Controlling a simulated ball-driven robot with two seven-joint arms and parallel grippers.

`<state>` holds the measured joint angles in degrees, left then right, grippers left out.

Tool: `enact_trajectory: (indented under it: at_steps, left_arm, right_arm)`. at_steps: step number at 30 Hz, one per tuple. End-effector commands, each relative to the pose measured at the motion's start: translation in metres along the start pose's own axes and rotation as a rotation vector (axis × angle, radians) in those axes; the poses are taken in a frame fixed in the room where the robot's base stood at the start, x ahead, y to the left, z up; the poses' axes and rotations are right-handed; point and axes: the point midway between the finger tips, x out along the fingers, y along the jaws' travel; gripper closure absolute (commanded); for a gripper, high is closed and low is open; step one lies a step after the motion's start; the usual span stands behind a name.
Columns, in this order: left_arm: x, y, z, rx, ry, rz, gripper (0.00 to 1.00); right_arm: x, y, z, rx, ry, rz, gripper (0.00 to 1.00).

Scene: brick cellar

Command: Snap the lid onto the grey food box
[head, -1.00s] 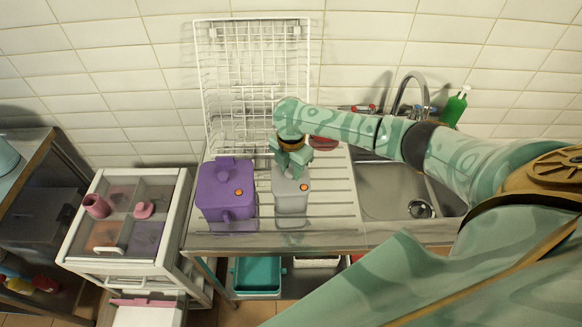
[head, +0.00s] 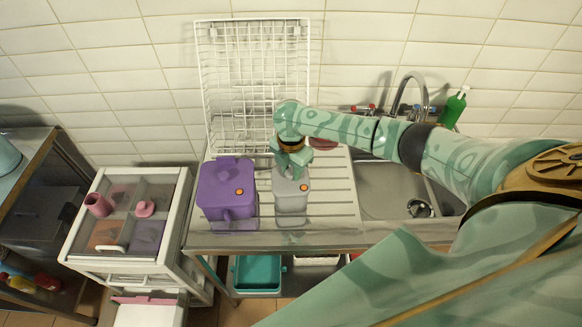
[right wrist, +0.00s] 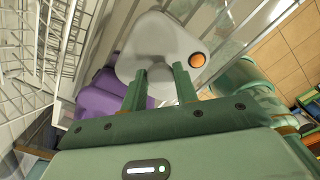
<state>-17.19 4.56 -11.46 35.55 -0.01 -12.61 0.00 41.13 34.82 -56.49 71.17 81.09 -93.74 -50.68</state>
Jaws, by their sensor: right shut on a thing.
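The grey food box (head: 291,204) stands on the ribbed drainboard, right of a purple box. Its grey lid (head: 290,184), with an orange button near one corner, lies over the top of the box. The lid also fills the upper middle of the right wrist view (right wrist: 158,42). My right gripper (head: 292,168) is over the lid from behind and shut on it; its two fingers (right wrist: 160,86) meet the lid's middle. I cannot tell whether the lid's edge is fully seated. My left gripper is not in view.
A white wire rack (head: 255,80) is behind. The sink (head: 390,190) and tap (head: 410,90) are right. A white cart (head: 80,235) with pink items stands at the left.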

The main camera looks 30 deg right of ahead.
Motion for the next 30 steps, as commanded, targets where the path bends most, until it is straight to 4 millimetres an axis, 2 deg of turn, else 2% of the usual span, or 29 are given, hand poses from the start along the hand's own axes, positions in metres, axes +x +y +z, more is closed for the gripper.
enact_trajectory:
  at_steps: [12, 13, 15, 21, 24, 30]
  left_arm:
    - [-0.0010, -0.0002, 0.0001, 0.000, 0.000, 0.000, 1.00]
    - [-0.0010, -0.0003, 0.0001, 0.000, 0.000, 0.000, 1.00]
    - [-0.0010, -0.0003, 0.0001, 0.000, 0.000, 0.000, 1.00]
    - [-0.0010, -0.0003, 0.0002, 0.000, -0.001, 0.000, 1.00]
    - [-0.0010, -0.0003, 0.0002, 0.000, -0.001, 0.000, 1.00]
    - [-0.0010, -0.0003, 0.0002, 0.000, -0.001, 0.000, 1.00]
  right_arm:
    - [0.0005, 0.0000, 0.0000, 0.001, 0.001, 0.000, 0.92]
    - [0.0005, 0.0001, 0.0001, 0.001, 0.001, 0.000, 0.65]
    - [0.0004, 0.0001, 0.0001, 0.001, 0.001, 0.000, 0.46]
    - [0.0004, 0.0001, 0.0000, 0.001, 0.001, 0.000, 0.45]
    - [0.0004, 0.0001, 0.0001, 0.001, 0.001, 0.000, 0.23]
    - [0.0004, 0.0001, 0.0001, 0.001, 0.001, 0.000, 0.23]
